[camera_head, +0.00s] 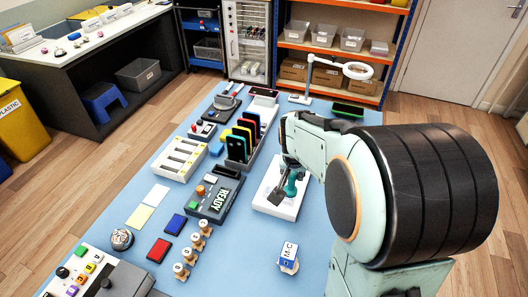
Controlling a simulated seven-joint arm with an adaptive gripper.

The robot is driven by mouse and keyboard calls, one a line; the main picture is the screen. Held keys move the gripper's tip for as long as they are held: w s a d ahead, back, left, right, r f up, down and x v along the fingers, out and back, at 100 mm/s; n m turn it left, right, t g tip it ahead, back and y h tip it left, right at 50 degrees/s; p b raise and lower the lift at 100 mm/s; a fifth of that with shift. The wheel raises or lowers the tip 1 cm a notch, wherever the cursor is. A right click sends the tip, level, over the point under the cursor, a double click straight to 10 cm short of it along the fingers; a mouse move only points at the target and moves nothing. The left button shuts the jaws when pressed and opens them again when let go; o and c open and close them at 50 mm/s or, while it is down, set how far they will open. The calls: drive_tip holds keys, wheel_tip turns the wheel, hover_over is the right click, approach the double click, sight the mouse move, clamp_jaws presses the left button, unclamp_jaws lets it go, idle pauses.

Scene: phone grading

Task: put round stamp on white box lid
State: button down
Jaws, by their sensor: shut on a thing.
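The white box (271,208) lies on the blue mat right of centre, its pale lid facing up. My gripper (283,192) is low over the lid, with its dark finger pointing down at the lid's middle. It is shut on a small dark-teal thing (291,186), which looks like the round stamp. The arm and fingers hide part of it, and I cannot tell whether its base touches the lid.
The device marked READY (222,199) and a rack of upright phones (238,147) stand left of the box. Several small wooden pieces (197,242) stand at front left. A blue-and-white block (288,257) stands in front. The blue mat (245,250) is clear between them.

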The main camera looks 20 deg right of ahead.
drive_tip(key=shift+w+d+f, duration=1)
drive_tip(key=shift+w+f, duration=1.05)
drive_tip(key=shift+f, duration=0.1)
drive_tip(key=shift+w+d+f, duration=1.05)
drive_tip(key=shift+w+f, duration=1.05)
drive_tip(key=shift+f, duration=0.05)
drive_tip(key=shift+w+d+f, duration=1)
drive_tip(key=shift+w+f, duration=1.05)
drive_tip(key=shift+f, duration=0.1)
drive_tip(key=shift+f, duration=0.2)
drive_tip(key=c, duration=0.9)
unclamp_jaws()
drive_tip(key=shift+r, duration=0.15)
